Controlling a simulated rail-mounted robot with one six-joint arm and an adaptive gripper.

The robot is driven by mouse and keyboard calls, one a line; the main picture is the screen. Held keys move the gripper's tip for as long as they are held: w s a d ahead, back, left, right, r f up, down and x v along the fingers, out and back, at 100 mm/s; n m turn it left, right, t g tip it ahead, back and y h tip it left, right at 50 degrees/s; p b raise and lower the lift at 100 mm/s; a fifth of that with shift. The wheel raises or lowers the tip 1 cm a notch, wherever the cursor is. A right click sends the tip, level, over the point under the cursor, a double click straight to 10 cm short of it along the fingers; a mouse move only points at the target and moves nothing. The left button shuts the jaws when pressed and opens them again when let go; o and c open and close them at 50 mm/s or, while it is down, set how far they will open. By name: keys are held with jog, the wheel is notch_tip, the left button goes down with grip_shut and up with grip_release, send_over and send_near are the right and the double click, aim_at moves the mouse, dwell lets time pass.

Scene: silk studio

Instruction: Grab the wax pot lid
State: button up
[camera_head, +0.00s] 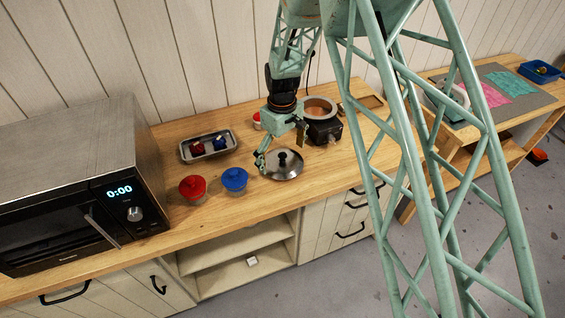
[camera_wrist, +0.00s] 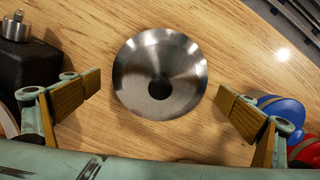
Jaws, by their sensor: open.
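The wax pot lid (camera_head: 285,166) is a round steel disc with a black knob, lying flat on the wooden counter. In the wrist view the lid (camera_wrist: 180,62) lies beyond and between my fingertips, with bare wood on both sides of it. My gripper (camera_head: 281,152) is open and empty, above the lid's far edge in the head view. Both finger pads show in the wrist view, where my gripper (camera_wrist: 166,103) spans wider than the lid. The wax pot (camera_head: 320,105) with its dark base stands just behind and right of the lid.
Red (camera_head: 193,187) and blue (camera_head: 234,179) lidded pots stand left of the lid. A metal tray (camera_head: 186,150) with small items lies farther back. A microwave (camera_head: 80,185) fills the counter's left end. The counter's front edge is close to the lid.

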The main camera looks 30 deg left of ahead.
jog(key=c, duration=1.9)
jog(key=shift+s+d, duration=0.1)
jog(key=c, duration=0.3)
